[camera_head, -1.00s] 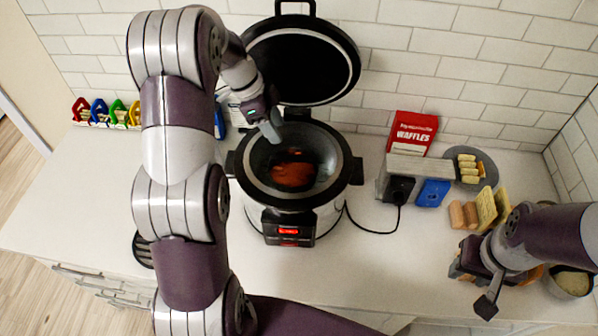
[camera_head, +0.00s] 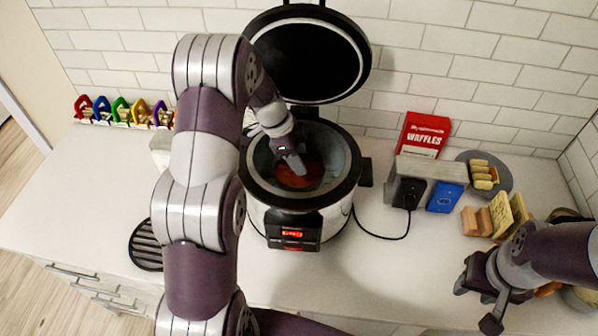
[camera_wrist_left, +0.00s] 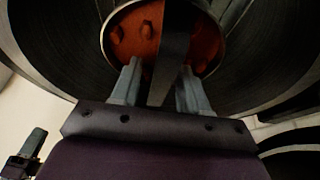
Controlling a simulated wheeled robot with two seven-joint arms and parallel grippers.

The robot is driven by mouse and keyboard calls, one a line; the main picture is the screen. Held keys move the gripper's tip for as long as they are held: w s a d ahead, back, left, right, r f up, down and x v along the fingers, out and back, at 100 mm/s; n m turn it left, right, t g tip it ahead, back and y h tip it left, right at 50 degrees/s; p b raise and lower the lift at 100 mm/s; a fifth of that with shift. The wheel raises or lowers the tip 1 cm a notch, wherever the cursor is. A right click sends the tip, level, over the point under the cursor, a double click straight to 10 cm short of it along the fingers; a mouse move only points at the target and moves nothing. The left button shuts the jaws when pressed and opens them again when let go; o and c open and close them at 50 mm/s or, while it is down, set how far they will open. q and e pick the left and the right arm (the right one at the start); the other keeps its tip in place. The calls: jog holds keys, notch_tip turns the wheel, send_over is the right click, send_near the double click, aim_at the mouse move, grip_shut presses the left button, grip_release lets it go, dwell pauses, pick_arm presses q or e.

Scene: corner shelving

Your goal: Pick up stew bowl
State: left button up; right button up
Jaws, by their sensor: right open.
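The stew (camera_head: 298,176) is a reddish-brown mass inside the dark pot of the slow cooker (camera_head: 258,190), whose lid is raised. In the left wrist view the stew (camera_wrist_left: 130,32) with darker chunks fills a round vessel with a thin pale rim, inside the dark ribbed pot. My left gripper (camera_head: 297,168) reaches down into the pot over the stew. Its fingers (camera_wrist_left: 160,72) are apart, with a dark grey strip between them; a gap shows beside the left finger. Contact with the rim is unclear. My right gripper (camera_head: 476,300) is open and empty near the counter's front right.
Right of the cooker stand a grey toaster (camera_head: 432,168), a blue box (camera_head: 445,198) and a red waffle box (camera_head: 423,133). A plate of food (camera_head: 462,160) and bread slices (camera_head: 500,211) lie farther right. Coloured clips (camera_head: 120,112) stand back left. The left counter is mostly clear.

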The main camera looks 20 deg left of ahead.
pick_arm(q)
grip_shut()
jog(key=shift+r, duration=0.1)
dwell(1.1)
